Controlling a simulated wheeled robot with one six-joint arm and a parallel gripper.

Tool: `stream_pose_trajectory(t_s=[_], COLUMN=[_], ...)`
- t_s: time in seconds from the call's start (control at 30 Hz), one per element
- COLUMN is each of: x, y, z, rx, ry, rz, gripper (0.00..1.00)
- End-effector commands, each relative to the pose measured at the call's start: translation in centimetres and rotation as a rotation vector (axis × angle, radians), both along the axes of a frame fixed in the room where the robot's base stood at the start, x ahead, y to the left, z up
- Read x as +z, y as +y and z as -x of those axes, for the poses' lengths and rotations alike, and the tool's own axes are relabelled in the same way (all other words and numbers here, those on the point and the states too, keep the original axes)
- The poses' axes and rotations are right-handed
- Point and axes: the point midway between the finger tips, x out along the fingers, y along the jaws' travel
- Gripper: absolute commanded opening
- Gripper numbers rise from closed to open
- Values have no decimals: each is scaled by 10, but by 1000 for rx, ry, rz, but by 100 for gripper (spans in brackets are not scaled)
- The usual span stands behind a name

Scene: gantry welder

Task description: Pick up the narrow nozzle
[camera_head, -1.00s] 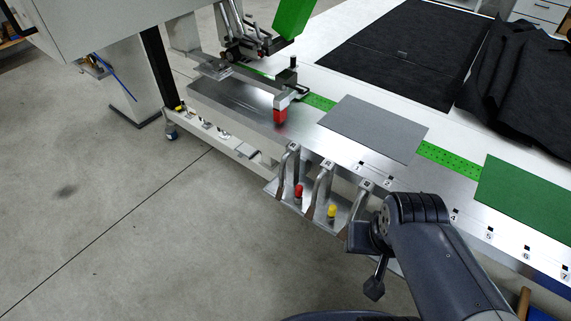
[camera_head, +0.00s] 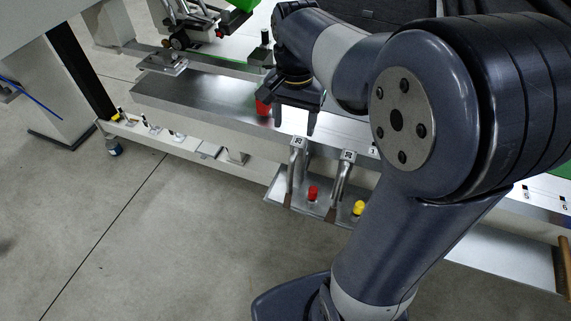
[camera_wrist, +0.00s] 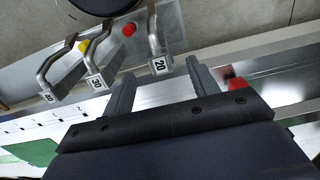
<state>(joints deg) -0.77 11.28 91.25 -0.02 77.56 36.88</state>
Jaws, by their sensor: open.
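Three bent metal nozzles stand in a row on a metal tray at the bench's edge, with white tags reading 20, 30 and 40. The one tagged 20 looks like the narrow nozzle (camera_head: 296,172); it also shows in the wrist view (camera_wrist: 154,35). The 30 nozzle (camera_head: 343,178) stands to its right, and the 40 nozzle (camera_wrist: 54,70) is at the left in the wrist view. My gripper (camera_wrist: 158,69) is open and empty, its fingers to either side of the 20 tag in that view. In the head view my gripper (camera_head: 291,122) is above and behind the 20 nozzle.
A red cap (camera_head: 312,193) and a yellow cap (camera_head: 358,208) stand on the tray near the nozzles. A red block (camera_head: 263,106) of the welder is close to my gripper's left finger. The floor at left is clear.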

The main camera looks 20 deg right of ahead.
Motion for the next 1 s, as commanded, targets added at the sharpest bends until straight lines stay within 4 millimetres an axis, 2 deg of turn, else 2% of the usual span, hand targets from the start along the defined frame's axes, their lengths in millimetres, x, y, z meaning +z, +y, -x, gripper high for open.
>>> stream_pose_trajectory(t_s=[0.1,0.37,0.63,0.93,1.0], x=[-20,-41,-79,-86,-86], y=[0,-2,-8,-8,-8], z=[1,0,0,-1,-1], rx=[0,0,2,2,2], ry=[4,1,1,-1,-1], rz=[0,0,-1,0,0], gripper=[56,56,56,56,52])
